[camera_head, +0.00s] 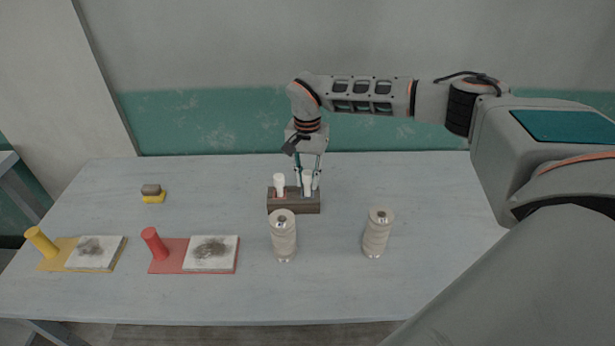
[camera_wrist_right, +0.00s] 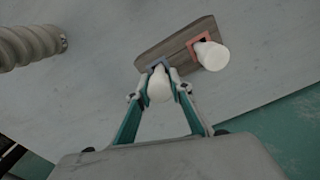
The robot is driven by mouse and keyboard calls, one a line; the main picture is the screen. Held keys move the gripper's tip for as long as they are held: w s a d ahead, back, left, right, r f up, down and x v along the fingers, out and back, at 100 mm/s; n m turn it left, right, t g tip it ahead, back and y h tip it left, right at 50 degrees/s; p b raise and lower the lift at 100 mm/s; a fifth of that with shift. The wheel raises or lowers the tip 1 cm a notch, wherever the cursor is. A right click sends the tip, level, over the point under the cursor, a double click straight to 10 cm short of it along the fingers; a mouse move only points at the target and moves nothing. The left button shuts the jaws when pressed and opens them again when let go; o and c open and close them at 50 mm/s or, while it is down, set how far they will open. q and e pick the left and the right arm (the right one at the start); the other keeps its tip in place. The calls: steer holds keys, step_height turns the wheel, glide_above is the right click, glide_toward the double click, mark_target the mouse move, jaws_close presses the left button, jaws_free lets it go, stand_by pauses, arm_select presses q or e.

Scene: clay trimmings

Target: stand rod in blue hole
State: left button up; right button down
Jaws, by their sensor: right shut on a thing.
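A dark wooden block (camera_head: 293,205) stands on the table, with a red-edged hole and a blue-edged hole (camera_wrist_right: 158,63). One white rod (camera_head: 279,184) stands upright in the red-edged hole; it also shows in the right wrist view (camera_wrist_right: 212,56). My right gripper (camera_head: 308,184) points down over the block's right part and is shut on a second white rod (camera_head: 307,180). In the right wrist view this held rod (camera_wrist_right: 160,88) lines up with the blue-edged hole and partly hides it. I cannot tell how deep its lower end sits. My left gripper is out of view.
Two ribbed pale spools (camera_head: 284,238) (camera_head: 376,234) stand in front of the block. A red board (camera_head: 170,262) and a yellow board (camera_head: 55,260) lie at the left, each with an upright peg and smudged tile. A small brown-and-yellow sponge (camera_head: 153,194) lies behind them.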

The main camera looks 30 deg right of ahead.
steer(key=shift+f, duration=0.5)
steer(key=c, duration=1.7)
jaws_free()
step_height(320, 180, up, 12)
